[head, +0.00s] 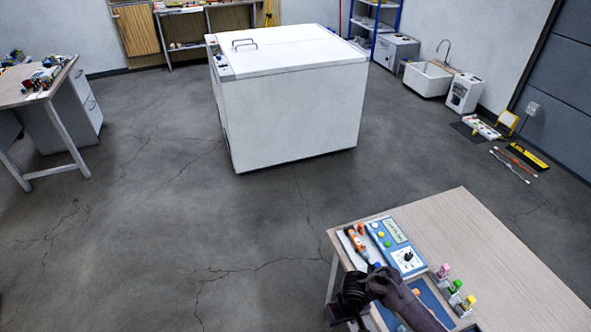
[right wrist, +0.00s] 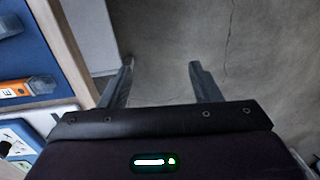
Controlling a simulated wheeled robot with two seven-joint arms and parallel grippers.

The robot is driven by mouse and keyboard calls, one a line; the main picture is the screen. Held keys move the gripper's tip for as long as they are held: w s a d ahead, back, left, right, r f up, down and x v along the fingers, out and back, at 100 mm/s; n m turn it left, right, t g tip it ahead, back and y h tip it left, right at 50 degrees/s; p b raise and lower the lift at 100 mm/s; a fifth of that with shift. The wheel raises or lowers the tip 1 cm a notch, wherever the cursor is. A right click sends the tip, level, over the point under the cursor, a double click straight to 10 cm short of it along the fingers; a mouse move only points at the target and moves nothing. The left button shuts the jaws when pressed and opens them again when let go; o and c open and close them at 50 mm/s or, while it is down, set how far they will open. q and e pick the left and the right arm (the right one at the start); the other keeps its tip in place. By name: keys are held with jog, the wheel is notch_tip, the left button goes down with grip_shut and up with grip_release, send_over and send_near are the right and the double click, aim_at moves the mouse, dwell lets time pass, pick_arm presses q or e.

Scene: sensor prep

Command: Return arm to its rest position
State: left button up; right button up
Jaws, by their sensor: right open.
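My right arm (head: 405,300) reaches in from the bottom edge of the head view. My right gripper (head: 350,300) is at the left end of the wooden table (head: 490,240), near its edge. In the right wrist view, the same gripper (right wrist: 162,66) has its two fingers spread apart with nothing between them. Grey floor shows beyond the fingertips. My left arm and left gripper are in neither view.
On the table are a blue meter (head: 395,245), an orange-and-black tool (head: 355,240) in a tray and several bottles with coloured caps (head: 457,287). A white chest (head: 290,110) stands on the floor behind. Open floor (head: 200,220) lies left of the table.

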jog(key=s+d+f+m+y+b, duration=0.1)
jog(key=s+f+b, duration=0.3)
jog(key=s+f, duration=0.55)
jog(key=s+d+f+m+y+b, duration=0.1)
jog(key=s+f+b, duration=0.35)
jog(key=f, duration=0.95)
pick_arm(q)
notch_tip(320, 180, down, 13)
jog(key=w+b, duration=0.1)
jog(key=b, duration=0.3)
pick_arm(e)
jog(key=s+d+f+h, duration=0.1)
jog(key=s+d+f, duration=0.1)
jog(key=s, duration=0.4)
jog(key=s+d+f+t+h, duration=0.1)
jog(key=s+d+f, duration=0.2)
jog(key=s+f, duration=0.2)
jog(key=s+d+f+h, duration=0.1)
jog(key=s+d+f, duration=0.2)
jog(key=s, duration=0.5)
jog(key=shift+s+d+f+n, duration=0.15)
jog(key=shift+s+f+n, duration=0.2)
jog(key=shift+f, duration=0.35)
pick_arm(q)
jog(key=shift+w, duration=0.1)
pick_arm(e)
jog(key=shift+w, duration=0.1)
